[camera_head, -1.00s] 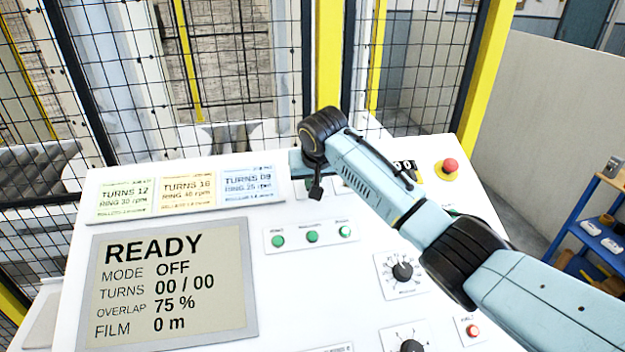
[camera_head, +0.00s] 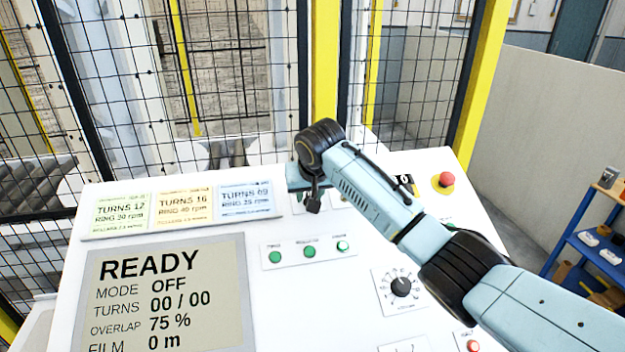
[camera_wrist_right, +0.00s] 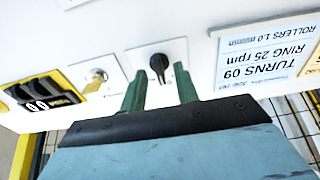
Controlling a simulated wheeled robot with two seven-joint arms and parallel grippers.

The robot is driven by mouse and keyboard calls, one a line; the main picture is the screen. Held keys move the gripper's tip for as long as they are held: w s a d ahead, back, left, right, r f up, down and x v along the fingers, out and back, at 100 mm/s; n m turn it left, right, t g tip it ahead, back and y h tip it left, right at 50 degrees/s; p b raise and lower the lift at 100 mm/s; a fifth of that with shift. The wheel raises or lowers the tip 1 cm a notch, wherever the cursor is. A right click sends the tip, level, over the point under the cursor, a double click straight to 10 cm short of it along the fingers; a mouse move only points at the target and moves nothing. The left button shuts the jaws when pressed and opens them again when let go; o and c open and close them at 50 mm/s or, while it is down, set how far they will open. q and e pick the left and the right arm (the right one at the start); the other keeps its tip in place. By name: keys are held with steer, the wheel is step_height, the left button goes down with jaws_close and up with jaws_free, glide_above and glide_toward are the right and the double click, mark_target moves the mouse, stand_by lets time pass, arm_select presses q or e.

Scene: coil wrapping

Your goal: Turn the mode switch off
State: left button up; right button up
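The mode switch appears to be the black knob (camera_wrist_right: 158,65) on a white plate in the right wrist view, though its label is not readable. My right gripper (camera_wrist_right: 160,74) is open, its two green fingers on either side of the knob. I cannot tell whether they touch it. In the head view my right wrist (camera_head: 320,140) is over the panel's upper edge and hides the knob. The display (camera_head: 165,290) reads READY, MODE OFF, TURNS 00 / 00, OVERLAP 75 %. My left gripper is not in view.
Recipe cards (camera_head: 182,207), green buttons (camera_head: 309,252), a dial (camera_head: 401,286) and a red stop button (camera_head: 443,180) are on the panel. A mesh fence (camera_head: 225,70) stands behind.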

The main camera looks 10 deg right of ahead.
steer(key=b+v, duration=0.2)
steer(key=v, duration=1)
steer(key=shift+r, duration=0.3)
steer(key=shift+s+f, duration=0.1)
steer(key=shift+s, duration=0.1)
